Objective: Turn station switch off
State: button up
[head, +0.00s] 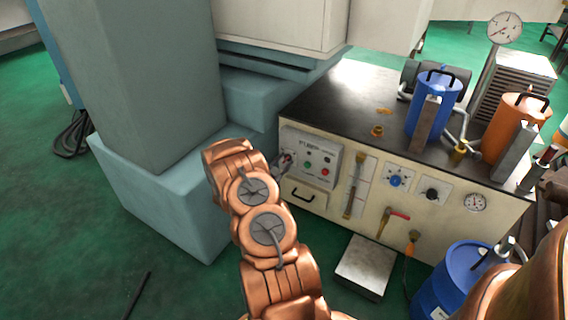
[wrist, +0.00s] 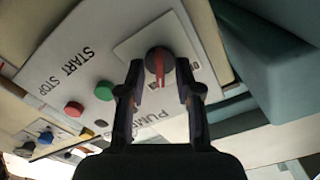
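The station switch (wrist: 159,62) is a dark round knob with a red bar, on a pale square plate in the wrist view. Small lettering beside it is too blurred to read surely. My gripper (wrist: 160,78) is open, its two dark fingers on either side of the knob's near part, with a gap visible between them. I cannot tell whether a fingertip touches the knob. In the head view my gripper (head: 284,163) is at the left end of the control panel (head: 318,152) and hides the switch there.
Green (wrist: 104,91) and red (wrist: 74,109) buttons sit beside the switch, near START STOP lettering. The cabinet (head: 340,200) front also has a blue knob (head: 396,181), a gauge (head: 475,202) and a red-handled valve (head: 399,214). A blue-grey machine base (head: 170,200) stands close on the left.

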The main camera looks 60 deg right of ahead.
jog(key=shift+d, duration=0.1)
grip_shut()
jog(key=shift+r+n+p, duration=0.1)
jog(key=shift+n+p, duration=0.2)
jog(key=shift+p, duration=0.05)
dwell(0.3)
jog(key=shift+r+n+p, duration=0.1)
jog(key=shift+n+p, duration=0.4)
jog(key=shift+p, duration=0.05)
jog(key=shift+w+n+p, duration=0.15)
jog(key=shift+n+p, duration=3.45)
jog(key=shift+n, duration=1.6)
